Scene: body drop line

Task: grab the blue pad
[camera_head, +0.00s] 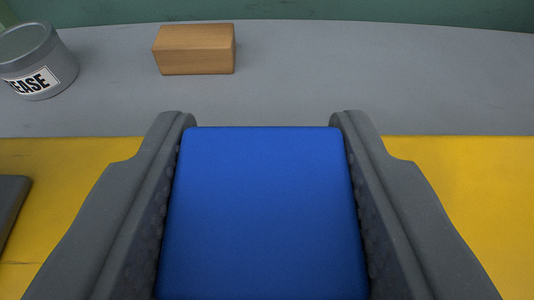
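The blue pad (264,215) is a flat-faced blue block that fills the space between the two fingers of my gripper (264,122) in the head camera view. The dark grey fingers lie along its left and right sides, and their ribbed inner faces appear to touch it. The pad's far edge ends a little short of the fingertips. Its near end runs out of the bottom of the picture. Its underside is hidden, so I cannot tell whether it rests on the surface below.
A wooden block (195,49) sits on the grey surface (390,85) ahead. A grey tin labelled "EASE" (37,62) stands at the far left. A yellow band (465,190) lies nearer, with a dark object (10,210) at the left edge. The right side is clear.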

